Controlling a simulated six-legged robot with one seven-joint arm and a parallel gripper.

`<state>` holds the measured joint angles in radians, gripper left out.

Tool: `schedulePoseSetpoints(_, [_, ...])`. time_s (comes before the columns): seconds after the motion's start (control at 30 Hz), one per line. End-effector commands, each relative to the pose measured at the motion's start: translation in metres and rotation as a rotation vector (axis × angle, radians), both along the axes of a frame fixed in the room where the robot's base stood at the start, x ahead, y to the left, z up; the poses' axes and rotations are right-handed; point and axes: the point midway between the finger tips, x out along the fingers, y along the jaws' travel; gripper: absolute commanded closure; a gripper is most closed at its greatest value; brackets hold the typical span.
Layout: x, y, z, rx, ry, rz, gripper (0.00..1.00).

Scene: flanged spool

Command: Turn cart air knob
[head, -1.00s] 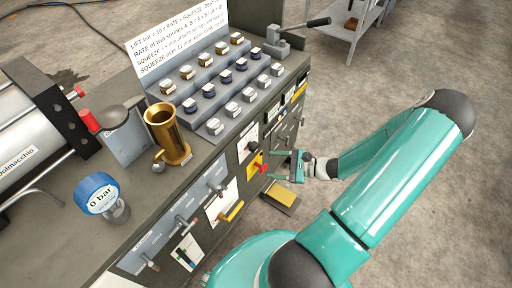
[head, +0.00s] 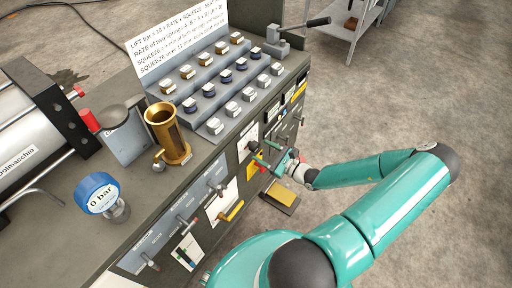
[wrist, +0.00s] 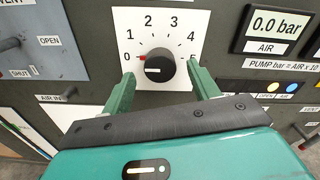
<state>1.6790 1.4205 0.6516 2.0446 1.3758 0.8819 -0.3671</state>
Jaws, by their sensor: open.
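The air knob (wrist: 158,66) is a round black knob on a white dial plate (wrist: 185,20) numbered 0 to 5. Its white line points left, at the red mark by 0. My gripper (wrist: 161,74) is open, its two green fingers on either side of the knob's lower part, with visible gaps at the sides. I cannot tell whether the fingertips reach past the knob's face. In the head view my gripper (head: 268,154) is close to the cart's front panel and partly hides the knob area. The display (wrist: 277,24) labelled AIR reads 0.0 bar.
A vent lever (wrist: 10,44) with OPEN and SHUT labels is left of the dial. A yellow-topped pedal or box (head: 281,195) is low beside the cart. Springs stand on the stepped rack (head: 213,90).

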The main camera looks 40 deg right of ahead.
Motion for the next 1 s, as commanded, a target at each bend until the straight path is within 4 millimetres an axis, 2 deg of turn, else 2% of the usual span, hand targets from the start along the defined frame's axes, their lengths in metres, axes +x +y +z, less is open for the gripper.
schedulePoseSetpoints(0.1, [0.02,0.008,0.0,0.001,-0.001,0.001,0.4])
schedulePoseSetpoints(0.23, [0.033,0.011,0.0,0.0,0.0,0.0,0.4])
schedulePoseSetpoints(0.57, [0.038,0.014,0.0,0.0,0.001,0.0,0.4])
schedulePoseSetpoints(0.6, [0.038,0.014,0.0,0.0,0.001,0.001,0.42])
schedulePoseSetpoints(0.8, [0.038,0.013,0.0,0.0,0.001,0.0,0.81])
schedulePoseSetpoints(0.83, [0.038,0.013,0.0,-0.001,0.001,0.0,0.84])
schedulePoseSetpoints(1.0, [0.038,0.013,0.0,0.003,0.002,0.001,0.84])
